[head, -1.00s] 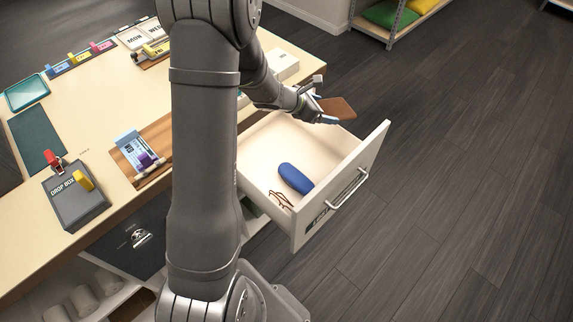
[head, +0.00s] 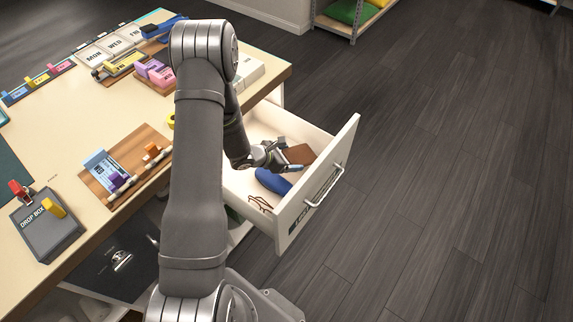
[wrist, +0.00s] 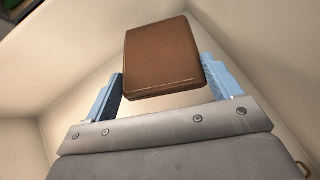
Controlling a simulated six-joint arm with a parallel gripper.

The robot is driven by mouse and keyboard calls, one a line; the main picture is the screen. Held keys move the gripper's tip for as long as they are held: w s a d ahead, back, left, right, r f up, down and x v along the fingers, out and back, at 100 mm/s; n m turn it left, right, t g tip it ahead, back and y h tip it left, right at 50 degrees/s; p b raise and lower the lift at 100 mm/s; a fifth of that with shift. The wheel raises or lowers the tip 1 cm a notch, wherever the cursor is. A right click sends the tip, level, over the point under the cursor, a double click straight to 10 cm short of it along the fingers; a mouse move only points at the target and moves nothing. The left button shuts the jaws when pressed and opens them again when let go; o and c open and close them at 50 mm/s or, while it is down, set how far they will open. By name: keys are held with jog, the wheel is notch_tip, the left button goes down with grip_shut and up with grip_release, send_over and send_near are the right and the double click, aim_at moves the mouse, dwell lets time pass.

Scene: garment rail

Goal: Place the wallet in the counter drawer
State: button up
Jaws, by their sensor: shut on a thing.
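The brown wallet (head: 301,153) is inside the open counter drawer (head: 345,145), toward its far right side. My gripper (head: 281,158) is shut on the wallet and reaches down into the drawer from the left. In the wrist view the wallet (wrist: 160,62) lies between the two blue finger pads (wrist: 165,85), with the pale drawer walls around it. The contact at the left pad is hard to see. Whether the wallet touches the drawer floor cannot be told.
A blue case (head: 270,182) lies in the drawer just below the wallet, with brown wire-framed glasses (head: 260,203) nearer the front. The countertop (head: 60,125) holds a drop box (head: 47,228) and several trays. Dark floor is clear at the right.

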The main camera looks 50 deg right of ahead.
jog(key=shift+f, duration=2.25)
jog(key=shift+f, duration=0.15)
jog(key=o, duration=0.9)
jog(key=shift+r, duration=0.2)
jog(key=v, duration=0.4)
jog(key=shift+w+a+r, duration=0.2)
jog(key=shift+a+r, duration=0.15)
jog(key=shift+r, duration=3.45)
jog(key=shift+f, duration=0.1)
